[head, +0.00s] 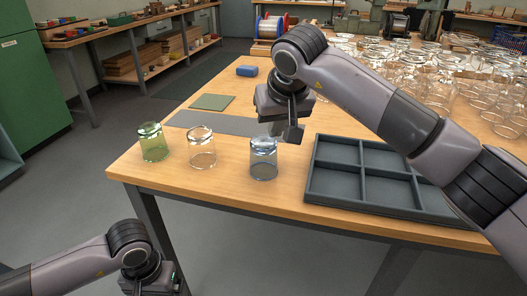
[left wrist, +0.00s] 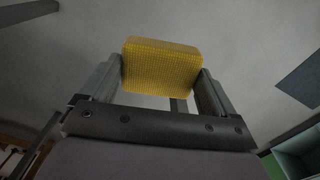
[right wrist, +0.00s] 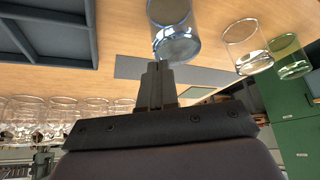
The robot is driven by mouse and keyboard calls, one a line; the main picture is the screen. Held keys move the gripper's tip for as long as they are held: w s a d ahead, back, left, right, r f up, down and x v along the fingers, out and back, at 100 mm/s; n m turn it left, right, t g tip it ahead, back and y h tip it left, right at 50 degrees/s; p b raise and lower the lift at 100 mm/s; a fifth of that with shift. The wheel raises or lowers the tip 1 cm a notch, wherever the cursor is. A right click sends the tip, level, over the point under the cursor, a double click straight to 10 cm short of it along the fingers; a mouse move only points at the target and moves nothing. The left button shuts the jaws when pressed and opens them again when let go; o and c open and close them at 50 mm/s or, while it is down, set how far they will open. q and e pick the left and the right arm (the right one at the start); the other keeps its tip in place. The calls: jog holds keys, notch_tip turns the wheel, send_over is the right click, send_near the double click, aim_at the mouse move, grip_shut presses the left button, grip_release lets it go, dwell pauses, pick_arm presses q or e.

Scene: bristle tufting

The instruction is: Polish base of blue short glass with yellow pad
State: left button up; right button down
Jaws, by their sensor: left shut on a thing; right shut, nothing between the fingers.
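The blue short glass (head: 263,158) stands upside down on the table, base up, just left of the grey tray. It also shows at the top of the right wrist view (right wrist: 174,32). My right gripper (head: 292,136) is shut and empty, close beside the blue glass on its far right side; whether it touches the glass I cannot tell. The yellow pad (left wrist: 162,66) is held between the fingers of my left gripper (left wrist: 160,88). In the head view my left arm is low at the bottom left, away from the table, and the pad is out of sight there.
A clear glass (head: 201,146) and a green glass (head: 152,142) stand inverted left of the blue one. A compartmented grey tray (head: 312,190) lies at right. Behind are a grey mat (head: 215,124), a green pad (head: 212,102), a blue block (head: 247,71) and many clear glasses (head: 440,75).

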pick_arm(q)
jog(key=shift+f, duration=0.2)
pick_arm(e)
jog(key=shift+f, duration=0.4)
pick_arm(q)
jog(key=shift+r, duration=0.15)
pick_arm(e)
jog(key=shift+r, duration=0.2)
pick_arm(q)
notch_tip(320, 180, up, 5)
jog(key=p, duration=0.5)
pick_arm(e)
notch_tip(320, 180, up, 6)
jog(key=shift+f, duration=0.1)
